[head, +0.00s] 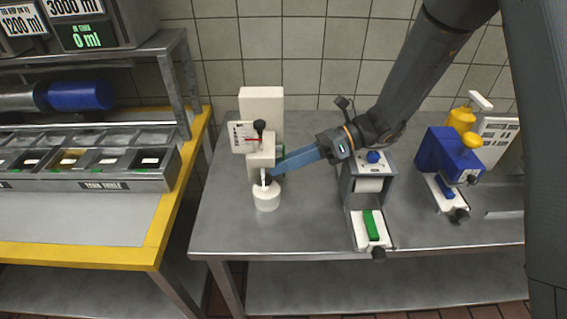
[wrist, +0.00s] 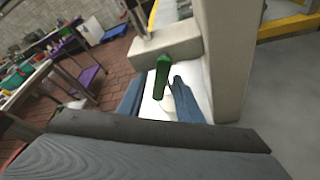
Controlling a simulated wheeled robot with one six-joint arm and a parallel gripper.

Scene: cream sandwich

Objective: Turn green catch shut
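The green catch (wrist: 162,78) is a short green lever on the cream dispenser (head: 262,105) at the left of the steel table. In the wrist view it stands out from the block under the dispenser's arm. In the head view only a bit of green shows behind my gripper. My gripper (head: 274,173) reaches in from the right with its blue fingers at the dispenser's front. In the wrist view my gripper (wrist: 156,84) is open, with one blue finger on each side of the catch. The right finger is close to it; I cannot tell whether they touch.
A white round cup (head: 266,197) stands below the dispenser's nozzle. A grey machine with a green bar (head: 371,225) stands to the right, then a blue and yellow machine (head: 450,155). A yellow-edged counter with bins (head: 100,180) is at the left. The table's front left is clear.

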